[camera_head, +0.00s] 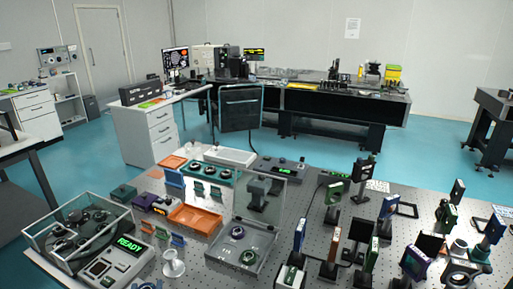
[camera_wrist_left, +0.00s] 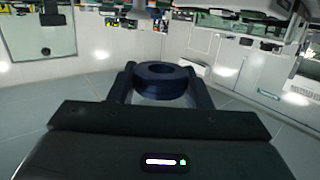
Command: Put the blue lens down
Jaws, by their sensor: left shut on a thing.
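The blue lens (camera_wrist_left: 165,90) is a thick dark blue ring in the left wrist view. My left gripper (camera_wrist_left: 164,78) is shut on it, with one dark finger on each side. In the head view only a small dark blue shape (camera_head: 148,285) shows at the bottom edge, left of centre. It may be the lens in my left gripper, but it is cut off and hard to make out. My right gripper does not show in either view.
A white round stand (camera_head: 173,264) is near the bottom edge. Around it are a READY device (camera_head: 112,268), a glass-walled case (camera_head: 40,243), an orange tray (camera_head: 187,219) and an open clear-lidded box (camera_head: 262,255) holding ring parts. Several upright optics mounts crowd the right.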

